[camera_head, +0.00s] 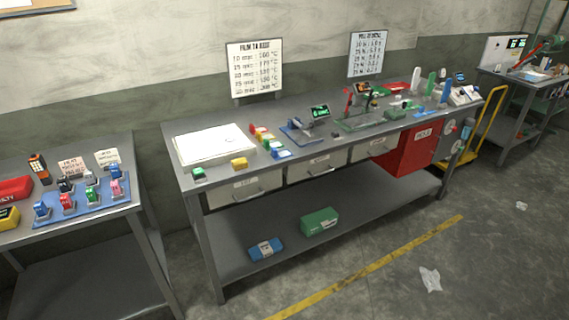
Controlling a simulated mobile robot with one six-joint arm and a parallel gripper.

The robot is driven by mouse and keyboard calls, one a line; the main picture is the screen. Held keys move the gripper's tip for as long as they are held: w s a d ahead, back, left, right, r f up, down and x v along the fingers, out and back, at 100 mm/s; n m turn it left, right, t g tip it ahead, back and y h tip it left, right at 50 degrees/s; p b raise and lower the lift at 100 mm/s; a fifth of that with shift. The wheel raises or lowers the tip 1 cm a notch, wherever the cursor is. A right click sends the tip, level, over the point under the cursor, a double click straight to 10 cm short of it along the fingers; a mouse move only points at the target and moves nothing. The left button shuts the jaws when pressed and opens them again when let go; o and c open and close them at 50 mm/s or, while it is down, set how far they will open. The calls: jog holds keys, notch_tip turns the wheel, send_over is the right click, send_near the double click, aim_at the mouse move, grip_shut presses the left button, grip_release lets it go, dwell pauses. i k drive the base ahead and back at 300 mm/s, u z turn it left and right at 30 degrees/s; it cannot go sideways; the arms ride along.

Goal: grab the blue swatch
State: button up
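A small blue block (281,154), which looks like the blue swatch, lies on the grey workbench (220,120) near its front edge. It is at the near end of a short row with red (254,131), yellow (262,138) and green (271,146) pieces. It is too small to make out in detail. Other blue items also show: small blue-fronted holders (42,209) on the left table and a blue box (265,249) on the workbench's lower shelf. My gripper is not in view.
A white board (212,145) lies left of the row, with a green block (198,173) and a yellow block (239,163) before it. A blue device (297,130) stands close right. Drawers (316,166) sit under the front edge. The floor (400,270) ahead is mostly clear.

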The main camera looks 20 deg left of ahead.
aim_at(276, 155)
jog(key=z, duration=0.65)
jog(key=k, duration=0.25)
jog(key=u, duration=2.65)
jog(key=i, duration=1)
jog(key=u, duration=0.1)
jog(key=k, duration=0.3)
